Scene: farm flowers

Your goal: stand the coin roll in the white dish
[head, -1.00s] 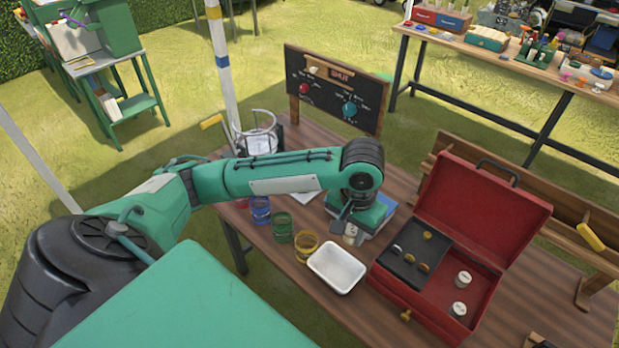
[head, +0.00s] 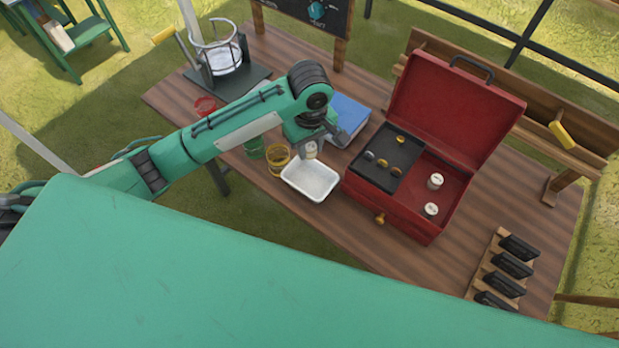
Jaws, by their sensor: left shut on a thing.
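The white dish (head: 298,188) is a shallow rectangular tray on the wooden table, left of the red box. My left gripper (head: 314,142) points down at the dish's far edge and is shut on a pale coin roll (head: 311,151). The roll looks upright, just behind the dish's far rim in the picture. I cannot tell whether it is above the table or touching it. The gripper partly hides the roll's top. Two similar pale rolls, one (head: 435,181) and another (head: 430,210), stand in the red box. My right gripper is not in view.
The open red box (head: 395,211) stands close to the dish's right, with coins on its dark tray (head: 381,172). Yellow (head: 278,160), green and red jars stand left of it. A blue book (head: 350,115) lies behind. A rack (head: 485,272) is at front right.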

